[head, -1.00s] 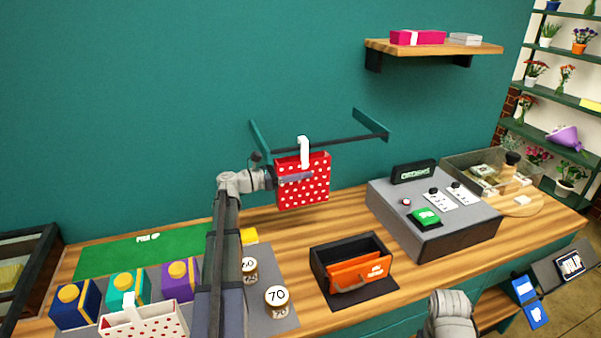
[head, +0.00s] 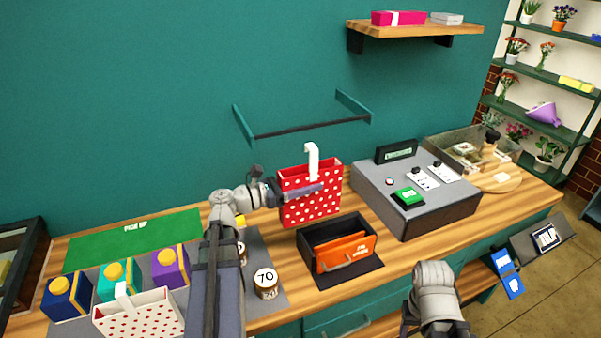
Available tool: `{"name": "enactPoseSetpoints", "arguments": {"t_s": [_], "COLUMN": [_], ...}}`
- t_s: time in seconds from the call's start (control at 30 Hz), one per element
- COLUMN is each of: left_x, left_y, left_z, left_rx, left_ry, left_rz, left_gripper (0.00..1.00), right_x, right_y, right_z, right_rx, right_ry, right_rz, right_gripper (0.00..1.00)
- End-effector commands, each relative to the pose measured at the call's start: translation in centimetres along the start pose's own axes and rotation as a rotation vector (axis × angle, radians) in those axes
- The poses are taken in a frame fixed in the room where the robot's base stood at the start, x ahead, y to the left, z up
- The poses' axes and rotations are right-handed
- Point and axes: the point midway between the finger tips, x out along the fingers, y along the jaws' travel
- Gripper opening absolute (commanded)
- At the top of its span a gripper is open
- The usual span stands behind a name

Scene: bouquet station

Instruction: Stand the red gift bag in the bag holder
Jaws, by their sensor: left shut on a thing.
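The red gift bag (head: 309,208), with white dots and a white handle (head: 313,160), hangs upright in my left gripper (head: 306,190). That gripper is shut on the bag, its fingers lying across the bag's front near the top.
A grey console (head: 440,213) with a green button stands right of the box. Colored boxes (head: 170,267) and a white red-dotted bag (head: 140,318) are at lower left. A wall rail (head: 312,128) is behind.

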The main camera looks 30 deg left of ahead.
Motion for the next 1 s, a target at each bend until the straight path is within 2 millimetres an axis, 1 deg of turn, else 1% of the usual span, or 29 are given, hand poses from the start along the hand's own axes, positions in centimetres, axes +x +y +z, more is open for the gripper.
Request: {"name": "enactPoseSetpoints", "arguments": {"t_s": [0.07,0.17,0.27,0.3,0.4,0.5,0.6,0.7,1.0], "left_x": [0.0,0.8,3.0,4.0,6.5,8.3,9.3,9.7,9.6], "left_y": [-0.4,-0.1,0.6,0.8,1.2,1.4,1.4,1.4,1.4], "left_z": [0.0,-0.7,-2.3,-3.0,-4.2,-5.0,-5.4,-5.4,-5.7], "left_rx": [0.0,0.0,0.0,0.0,-0.001,-0.001,-0.001,-0.001,-0.001], "left_ry": [0.0,0.0,0.0,0.0,0.0,0.0,0.0,0.0,0.0], "left_rz": [0.0,-0.003,-0.006,-0.005,-0.006,-0.004,-0.003,-0.001,0.0], "left_gripper": [0.0,0.0,0.0,0.0,0.0,0.0,0.0,0.0,0.0], "right_x": [0.0,0.7,2.3,3.0,4.2,5.0,5.4,5.4,5.7], "right_y": [0.0,-0.1,-0.2,-0.3,-0.4,-0.5,-0.5,-0.5,-0.6], "right_z": [0.0,-0.1,-0.1,-0.2,-0.2,-0.3,-0.3,-0.3,-0.3], "right_rx": [0.0,0.0,0.0,0.001,0.001,0.001,0.002,0.002,0.002], "right_ry": [0.0,0.0,0.0,0.0,0.0,0.0,0.0,0.0,0.0], "right_rz": [0.0,0.0,0.0,0.0,0.0,0.0,0.0,0.0,0.0], "right_gripper": [0.57,0.57,0.57,0.57,0.57,0.57,0.57,0.57,0.57]}}
